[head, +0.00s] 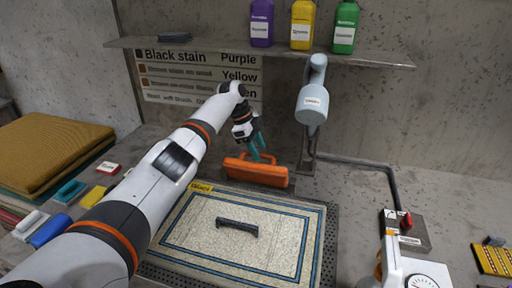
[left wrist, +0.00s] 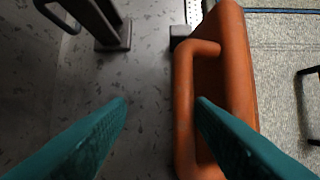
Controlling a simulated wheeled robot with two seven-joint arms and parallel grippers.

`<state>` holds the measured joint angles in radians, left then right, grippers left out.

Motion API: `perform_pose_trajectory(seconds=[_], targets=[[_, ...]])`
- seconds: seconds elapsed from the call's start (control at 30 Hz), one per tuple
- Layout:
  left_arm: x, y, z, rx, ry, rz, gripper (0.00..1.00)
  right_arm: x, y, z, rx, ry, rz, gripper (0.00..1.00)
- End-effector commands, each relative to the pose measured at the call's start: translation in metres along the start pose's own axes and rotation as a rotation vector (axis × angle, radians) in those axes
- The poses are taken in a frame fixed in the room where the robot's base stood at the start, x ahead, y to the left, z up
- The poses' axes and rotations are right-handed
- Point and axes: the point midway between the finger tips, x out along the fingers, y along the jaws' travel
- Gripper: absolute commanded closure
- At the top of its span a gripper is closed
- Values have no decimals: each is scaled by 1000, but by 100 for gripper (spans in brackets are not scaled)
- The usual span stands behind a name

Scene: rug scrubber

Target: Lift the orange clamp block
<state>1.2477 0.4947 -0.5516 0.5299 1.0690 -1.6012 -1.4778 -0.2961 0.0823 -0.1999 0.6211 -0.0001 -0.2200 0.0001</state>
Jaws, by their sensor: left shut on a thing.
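The orange clamp block (head: 258,173) lies at the far edge of the beige, blue-bordered rug (head: 195,243). It has a loop handle and shows large on the right of the left wrist view (left wrist: 238,60). My left gripper (head: 260,156) reaches down to it from behind, with teal fingers. In the left wrist view, the fingers (left wrist: 160,106) stand on either side of the handle bar, the right one inside the loop. My left gripper is shut on the handle. Whether the block is off the surface cannot be told. My right gripper is not in view.
A dark bar (head: 237,227) lies on the rug. A grey-blue cylinder (head: 313,103) on a post stands right of the block, below a shelf (head: 380,60) with purple, yellow and green bottles. Brushes and folded cloth lie left. A red-knobbed box (head: 407,232) is at right.

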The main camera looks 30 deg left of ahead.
Motion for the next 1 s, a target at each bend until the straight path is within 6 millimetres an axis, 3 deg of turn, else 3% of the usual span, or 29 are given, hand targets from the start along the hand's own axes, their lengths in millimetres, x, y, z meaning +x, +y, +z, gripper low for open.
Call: perform_pose_trajectory(seconds=[0.67,0.77,1.0], targets=[[3,0,-2,-2,4,4,64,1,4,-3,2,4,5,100],[-8,1,-3,-2,3,9,64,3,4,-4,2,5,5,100],[-63,0,0,1,0,21,64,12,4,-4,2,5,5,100]])
